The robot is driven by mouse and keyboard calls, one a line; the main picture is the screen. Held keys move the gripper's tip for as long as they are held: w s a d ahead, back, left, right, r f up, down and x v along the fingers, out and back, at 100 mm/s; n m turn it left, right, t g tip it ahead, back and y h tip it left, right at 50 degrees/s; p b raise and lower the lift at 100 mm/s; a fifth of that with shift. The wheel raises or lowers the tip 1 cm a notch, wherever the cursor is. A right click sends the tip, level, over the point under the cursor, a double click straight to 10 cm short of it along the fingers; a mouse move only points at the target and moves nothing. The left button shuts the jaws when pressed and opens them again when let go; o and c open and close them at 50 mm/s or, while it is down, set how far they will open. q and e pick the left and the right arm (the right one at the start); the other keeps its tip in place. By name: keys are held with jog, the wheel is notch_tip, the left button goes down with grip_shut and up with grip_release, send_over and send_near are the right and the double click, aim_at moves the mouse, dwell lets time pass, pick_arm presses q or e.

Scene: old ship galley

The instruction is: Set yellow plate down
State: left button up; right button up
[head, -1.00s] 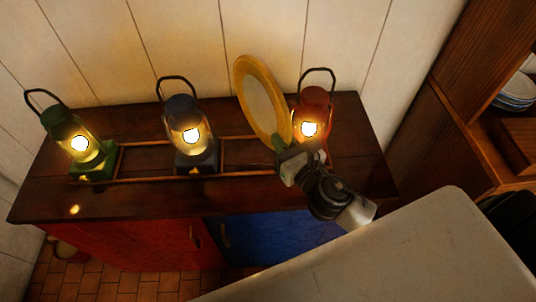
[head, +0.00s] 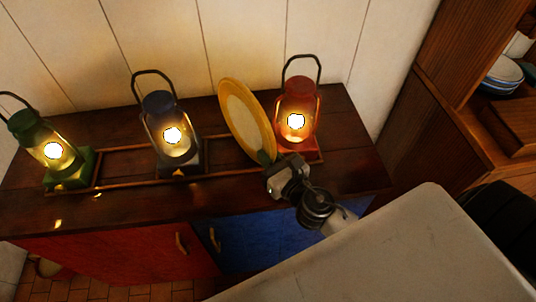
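The yellow plate (head: 240,113), with a paler centre, is tilted steeply on its edge between the dark lantern (head: 162,110) and the red lantern (head: 303,92). My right gripper (head: 269,161) is at the plate's near lower rim and appears shut on it; the fingertips are partly hidden. The plate's lower edge is over or on the wooden cabinet top (head: 215,192); I cannot tell whether it touches. My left gripper is not in view.
A green lantern (head: 39,136) stands at the left. All three lanterns are lit, along a low wooden rail frame (head: 112,185). The plate is close to the red lantern. Bowls (head: 503,74) sit on a shelf at right. The front strip of the cabinet top is bare.

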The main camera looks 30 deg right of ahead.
jog(key=o, duration=0.4)
